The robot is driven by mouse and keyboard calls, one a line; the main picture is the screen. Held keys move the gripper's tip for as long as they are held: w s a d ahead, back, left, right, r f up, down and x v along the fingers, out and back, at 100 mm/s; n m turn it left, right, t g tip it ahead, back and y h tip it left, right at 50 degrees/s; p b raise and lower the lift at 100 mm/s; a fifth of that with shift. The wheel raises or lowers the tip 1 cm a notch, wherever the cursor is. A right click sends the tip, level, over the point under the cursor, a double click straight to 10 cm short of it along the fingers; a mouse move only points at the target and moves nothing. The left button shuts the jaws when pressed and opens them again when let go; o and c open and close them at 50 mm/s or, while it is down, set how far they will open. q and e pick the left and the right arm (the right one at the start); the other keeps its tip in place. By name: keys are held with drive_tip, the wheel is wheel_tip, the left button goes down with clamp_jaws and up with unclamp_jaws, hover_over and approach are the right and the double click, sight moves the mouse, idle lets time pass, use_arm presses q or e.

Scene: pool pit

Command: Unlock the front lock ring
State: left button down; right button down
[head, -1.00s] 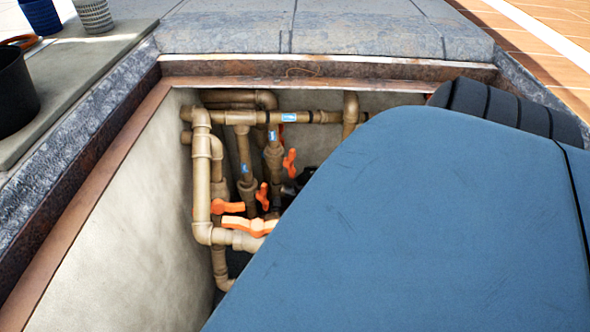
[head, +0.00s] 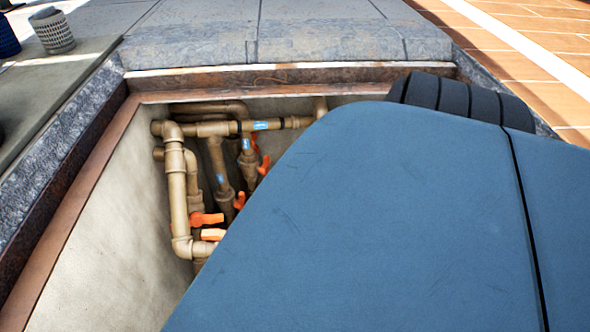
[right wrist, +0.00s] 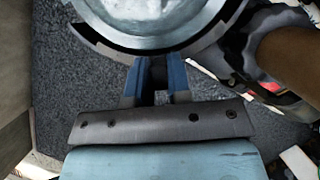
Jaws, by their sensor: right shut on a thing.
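In the right wrist view, my right gripper (right wrist: 157,72) has its blue fingers close together at the lower edge of a dark grey lock ring (right wrist: 97,36). The fingers are shut on a part of the ring's edge; the exact contact is partly hidden between them. The ring runs around a pale, round metallic-looking lid (right wrist: 150,22), cut off by the top of the view. Neither the ring nor my right gripper shows in the head view, where my blue arm covers the right and lower middle. My left gripper is in neither view.
Tan pipes (head: 176,190) with orange valve handles (head: 206,219) fill the pit's left rear. A copper-brown frame (head: 75,205) edges the pit. In the wrist view, a thick brown pipe (right wrist: 292,62) lies close on the right, above dark speckled floor (right wrist: 60,85).

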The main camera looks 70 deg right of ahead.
drive_tip(key=shift+s+d, duration=0.1)
drive_tip(key=shift+s, duration=0.2)
drive_tip(key=c, duration=1.1)
unclamp_jaws()
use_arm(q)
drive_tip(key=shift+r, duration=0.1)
use_arm(e)
drive_tip(key=shift+o, duration=0.2)
drive_tip(key=shift+w, duration=0.1)
drive_tip(key=shift+r, duration=0.15)
use_arm(q)
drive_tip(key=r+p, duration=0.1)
drive_tip(key=p, duration=0.4)
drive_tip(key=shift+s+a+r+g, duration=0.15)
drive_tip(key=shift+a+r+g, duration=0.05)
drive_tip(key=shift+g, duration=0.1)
use_arm(e)
drive_tip(key=v, duration=1.3)
drive_tip(key=shift+r, duration=0.25)
drive_tip(key=shift+d, duration=0.1)
